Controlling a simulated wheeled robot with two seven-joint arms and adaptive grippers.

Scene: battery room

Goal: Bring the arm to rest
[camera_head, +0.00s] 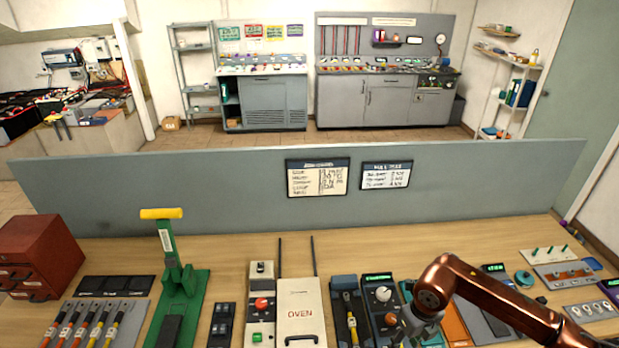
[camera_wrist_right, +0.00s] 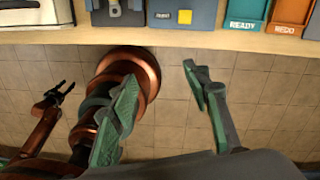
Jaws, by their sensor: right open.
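My right gripper (camera_wrist_right: 165,95) shows in the right wrist view. Its two green fingers stand wide apart with nothing between them, over the tiled floor in front of the bench edge. My left gripper (camera_wrist_right: 60,92) is small at the left of the right wrist view. Its dark fingers look parted and empty, over the floor. My left arm is not in the head view.
The bench (camera_head: 225,240) holds a green lever press (camera_head: 178,290), a red drawer box (camera_head: 38,255), an oven box (camera_head: 300,310) and several small devices. A grey partition (camera_head: 220,175) stands behind it. The floor (camera_wrist_right: 270,110) under the right gripper looks clear.

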